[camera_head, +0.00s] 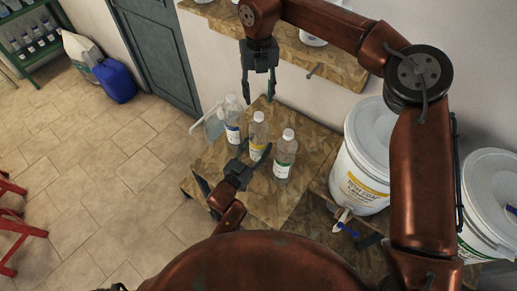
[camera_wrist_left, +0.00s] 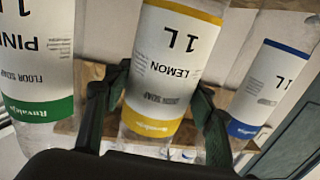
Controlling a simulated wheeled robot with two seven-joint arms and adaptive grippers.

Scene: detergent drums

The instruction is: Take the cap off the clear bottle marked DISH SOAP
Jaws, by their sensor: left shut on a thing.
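Three clear bottles stand in a row on a wooden table (camera_head: 225,165). The middle bottle (camera_head: 258,135) has a yellow-edged label reading LEMON and 1 L in the left wrist view (camera_wrist_left: 170,75); its small product line is hard to read. Its pale cap (camera_head: 259,116) is on. My left gripper (camera_head: 252,160) is shut on this bottle, with a finger on either side of it. My right gripper (camera_head: 258,98) is open and empty, pointing down above the bottles. The green-label PINE bottle (camera_head: 284,157) reads FLOOR SOAP. The blue-label bottle (camera_head: 233,120) is on the left.
White buckets (camera_head: 360,160) stand to the right. A wooden shelf (camera_head: 300,62) is on the wall above. A blue jug (camera_head: 114,80) is on the floor. The table's near part is clear.

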